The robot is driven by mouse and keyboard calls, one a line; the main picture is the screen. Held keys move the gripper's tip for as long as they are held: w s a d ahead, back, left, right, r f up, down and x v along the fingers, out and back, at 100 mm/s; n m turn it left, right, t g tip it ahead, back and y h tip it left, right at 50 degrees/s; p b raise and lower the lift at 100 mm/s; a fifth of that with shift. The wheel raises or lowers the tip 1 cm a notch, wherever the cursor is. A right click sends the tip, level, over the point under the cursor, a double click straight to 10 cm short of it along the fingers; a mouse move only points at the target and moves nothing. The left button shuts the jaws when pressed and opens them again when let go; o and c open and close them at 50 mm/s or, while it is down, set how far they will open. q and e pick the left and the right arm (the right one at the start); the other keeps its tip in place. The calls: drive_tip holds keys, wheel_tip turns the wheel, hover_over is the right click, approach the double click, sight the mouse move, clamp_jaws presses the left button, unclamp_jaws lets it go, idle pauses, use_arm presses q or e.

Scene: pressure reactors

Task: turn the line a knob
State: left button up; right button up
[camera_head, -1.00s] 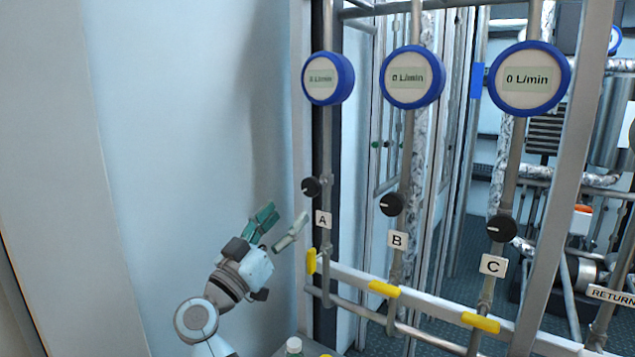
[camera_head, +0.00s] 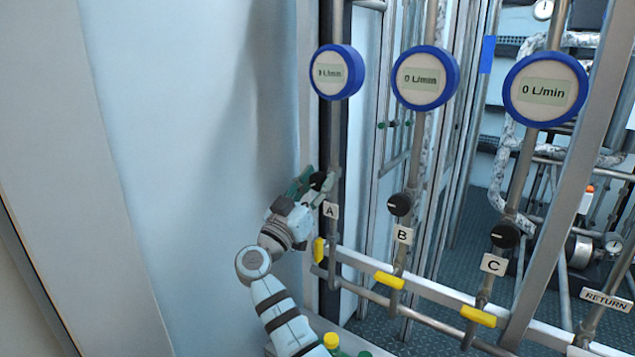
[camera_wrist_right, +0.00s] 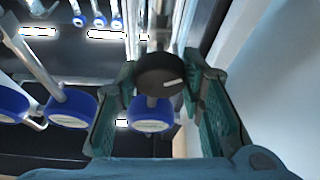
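The line A knob (camera_head: 318,180) is a small black round knob on the leftmost pipe, just above the label A (camera_head: 330,210). My right gripper (camera_head: 312,186) is at this knob, with its green fingers partly covering it in the head view. In the right wrist view the knob (camera_wrist_right: 165,82) shows a white mark and sits between the two spread fingers of my right gripper (camera_wrist_right: 162,88). I cannot tell whether the fingers touch it. The line A meter (camera_head: 331,73) above reads 0 L/min. My left gripper is not in view.
Knobs B (camera_head: 400,204) and C (camera_head: 505,235) are on the pipes to the right, below meters reading 0 L/min. Yellow handles (camera_head: 389,280) line the lower rail. A pale wall (camera_head: 200,150) stands close on the left.

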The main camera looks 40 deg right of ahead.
drive_tip(key=shift+n+t, duration=0.4)
drive_tip(key=shift+n, duration=0.2)
drive_tip(key=n+t+y+p, duration=0.1)
drive_tip(key=n, duration=0.1)
drive_tip(key=shift+n, duration=0.4)
drive_tip(key=shift+r+n+t+y+p, duration=0.15)
drive_tip(key=shift+n+t+y+p, duration=0.4)
drive_tip(key=shift+n, duration=0.65)
drive_tip(key=n+y+p, duration=0.1)
drive_tip(key=n+p, duration=0.2)
drive_tip(key=n+t+y+p, duration=0.1)
drive_tip(key=n+p, duration=0.2)
drive_tip(key=n+t+y+p, duration=0.1)
drive_tip(key=n+p, duration=0.2)
drive_tip(key=p, duration=0.1)
drive_tip(key=shift+r+n+y, duration=0.1)
drive_tip(key=shift+n+y, duration=0.25)
drive_tip(key=shift+n, duration=0.05)
drive_tip(key=shift+f+n+y+p, duration=0.25)
drive_tip(key=shift+n+y+p, duration=0.15)
drive_tip(key=shift+n+p, duration=0.95)
drive_tip(key=o, duration=1.1)
drive_tip(key=shift+w, duration=0.1)
drive_tip(key=shift+o, duration=0.2)
